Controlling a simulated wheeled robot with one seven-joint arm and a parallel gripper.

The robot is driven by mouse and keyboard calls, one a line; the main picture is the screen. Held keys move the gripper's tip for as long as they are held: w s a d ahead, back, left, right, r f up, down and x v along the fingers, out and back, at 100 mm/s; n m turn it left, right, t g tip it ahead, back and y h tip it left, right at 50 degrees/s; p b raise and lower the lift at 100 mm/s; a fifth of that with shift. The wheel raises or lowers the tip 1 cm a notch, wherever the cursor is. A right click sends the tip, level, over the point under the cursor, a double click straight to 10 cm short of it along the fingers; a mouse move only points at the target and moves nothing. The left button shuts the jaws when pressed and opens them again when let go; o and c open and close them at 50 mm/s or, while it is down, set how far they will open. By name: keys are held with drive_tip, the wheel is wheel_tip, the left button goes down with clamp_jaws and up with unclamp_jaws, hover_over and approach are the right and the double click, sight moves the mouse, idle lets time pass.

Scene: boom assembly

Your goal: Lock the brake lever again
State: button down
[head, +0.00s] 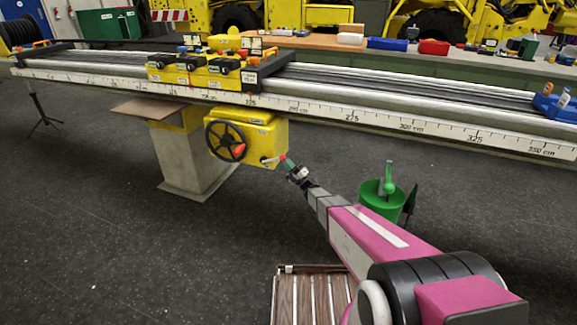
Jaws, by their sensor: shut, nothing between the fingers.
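A yellow gearbox (262,137) hangs under the long boom rail (330,112). A black handwheel (226,141) with a red handle is on its front.
A concrete pedestal (187,155) stands under the rail, left of the gearbox. A green bucket (381,198) is on the floor right of my arm. A slatted wooden platform (312,298) lies in front. The dark floor at left is mostly clear.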

sight(284, 157)
drive_tip(key=r+g+h, duration=0.1)
drive_tip(key=r, duration=0.1)
drive_tip(key=a+r+g+h, duration=0.1)
drive_tip(key=r+n+h, duration=0.1)
drive_tip(key=r, duration=0.1)
drive_tip(key=shift+w+a+r+g, duration=0.25)
drive_tip(key=shift+a+r+g, duration=0.05)
drive_tip(key=shift+a+g, duration=0.1)
drive_tip(key=a+r+g+h, duration=0.1)
drive_tip(key=r, duration=0.1)
drive_tip(key=w+a+r+n+g+h, duration=0.1)
drive_tip(key=a+h, duration=0.1)
drive_tip(key=shift+w+a+r+h, duration=0.2)
drive_tip(key=shift+a+r+h, duration=0.1)
drive_tip(key=shift+r, duration=0.05)
drive_tip(key=shift+w+a+r+g+h, duration=0.25)
drive_tip(key=shift+a+h, duration=0.15)
drive_tip(key=shift+a, duration=0.1)
drive_tip(key=shift+w+a+r+g+h, duration=0.15)
drive_tip(key=shift+a+r+g+h, duration=0.1)
drive_tip(key=shift+a+h, duration=0.2)
drive_tip(key=shift+w+a+r, duration=0.2)
drive_tip(key=shift+a, duration=0.3)
drive_tip(key=shift+w+a+r, duration=0.15)
drive_tip(key=shift+a+r, duration=0.05)
drive_tip(key=shift+a, duration=0.35)
drive_tip(key=shift+w+a+r, duration=0.2)
drive_tip(key=shift+a, duration=0.3)
drive_tip(key=shift+a, duration=0.1)
